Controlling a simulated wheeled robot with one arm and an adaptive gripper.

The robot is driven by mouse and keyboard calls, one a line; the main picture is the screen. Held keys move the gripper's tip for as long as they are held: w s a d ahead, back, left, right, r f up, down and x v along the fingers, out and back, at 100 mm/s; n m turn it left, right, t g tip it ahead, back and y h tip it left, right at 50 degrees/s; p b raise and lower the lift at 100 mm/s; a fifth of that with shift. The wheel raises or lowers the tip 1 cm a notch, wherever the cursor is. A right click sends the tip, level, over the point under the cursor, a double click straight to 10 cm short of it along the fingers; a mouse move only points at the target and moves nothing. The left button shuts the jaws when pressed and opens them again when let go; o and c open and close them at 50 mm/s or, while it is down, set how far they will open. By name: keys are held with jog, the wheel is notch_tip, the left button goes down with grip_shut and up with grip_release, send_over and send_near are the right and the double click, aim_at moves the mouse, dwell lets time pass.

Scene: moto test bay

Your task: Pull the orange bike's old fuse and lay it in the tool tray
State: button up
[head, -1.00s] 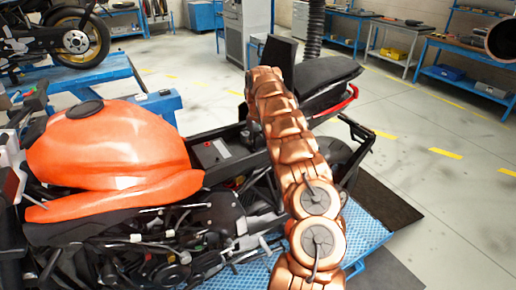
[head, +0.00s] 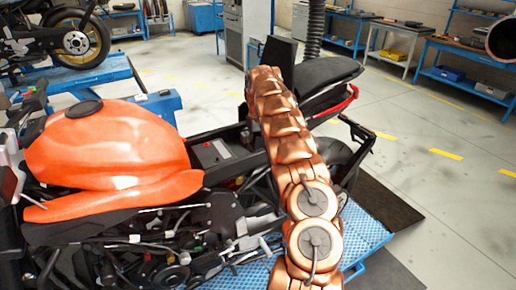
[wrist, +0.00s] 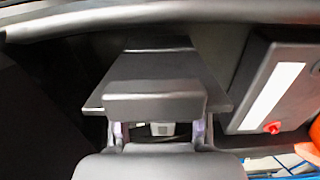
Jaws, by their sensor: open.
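The orange bike (head: 105,150) stands on a blue lift, its seat area open behind the tank. A dark battery with a red terminal (head: 214,152) shows in that bay; in the wrist view the battery (wrist: 268,88) is at the right, with a white strip. My gripper (wrist: 158,130) is open in the wrist view, its two dark jaws apart above and below a gap. A small grey part (wrist: 161,129) shows in this gap, and I cannot tell whether it is the old fuse. In the head view my arm hides the gripper. I cannot make out the tool tray.
The bike's frame rail (wrist: 160,14) runs along the top of the wrist view, close to the jaws. The raised black seat (head: 325,72) is behind my arm. Blue workbenches (head: 470,70) with tools stand at the back right. The floor between is clear.

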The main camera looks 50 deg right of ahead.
jog(key=shift+b, duration=0.3)
grip_shut()
dwell(0.6)
jog(key=shift+r, duration=0.15)
dwell(0.3)
jog(key=shift+r+p, duration=1.25)
jog(key=shift+r, duration=1.6)
